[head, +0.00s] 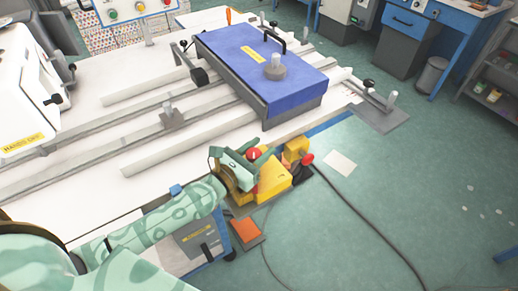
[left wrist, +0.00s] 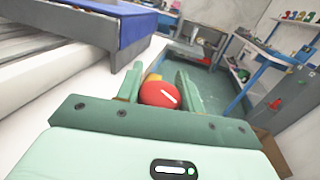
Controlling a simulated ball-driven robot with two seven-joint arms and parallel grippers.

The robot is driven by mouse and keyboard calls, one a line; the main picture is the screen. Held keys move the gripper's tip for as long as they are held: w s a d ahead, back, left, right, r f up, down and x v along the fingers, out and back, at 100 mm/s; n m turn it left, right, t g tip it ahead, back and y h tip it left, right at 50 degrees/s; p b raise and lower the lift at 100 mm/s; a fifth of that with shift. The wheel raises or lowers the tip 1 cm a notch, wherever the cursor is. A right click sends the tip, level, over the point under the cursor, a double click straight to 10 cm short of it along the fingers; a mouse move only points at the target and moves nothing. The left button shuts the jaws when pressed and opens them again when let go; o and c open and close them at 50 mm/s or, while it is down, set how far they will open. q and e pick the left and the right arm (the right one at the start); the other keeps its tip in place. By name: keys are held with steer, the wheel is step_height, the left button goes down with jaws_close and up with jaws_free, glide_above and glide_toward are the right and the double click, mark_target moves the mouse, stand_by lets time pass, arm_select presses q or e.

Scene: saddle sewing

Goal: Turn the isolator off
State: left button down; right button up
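The isolator is a yellow unit (head: 268,183) with a red round knob (head: 254,154), low beside the end of the white machine bed. My left gripper (head: 243,160) is at this knob. In the left wrist view, the red knob (left wrist: 159,94) sits between the two green fingers of my left gripper (left wrist: 160,84), with a slanted white line on its face. The fingers flank the knob closely on both sides; whether they press on it cannot be told. A second red knob (head: 307,158) on a yellow block (head: 296,149) stands just right. My right gripper is not in view.
A blue-topped slab (head: 250,65) with a black handle lies on the white bed (head: 130,125) behind. A black cable (head: 370,215) runs over the green floor. An orange-topped item (head: 246,230) is below my gripper. The floor to the right is mostly clear.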

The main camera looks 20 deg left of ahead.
mark_target(248, 159)
arm_select(q)
steer(key=c, duration=0.9)
jaws_free()
steer(key=b+v, duration=0.1)
steer(key=v, duration=0.6)
steer(key=shift+f, duration=0.15)
steer(key=shift+s, duration=0.3)
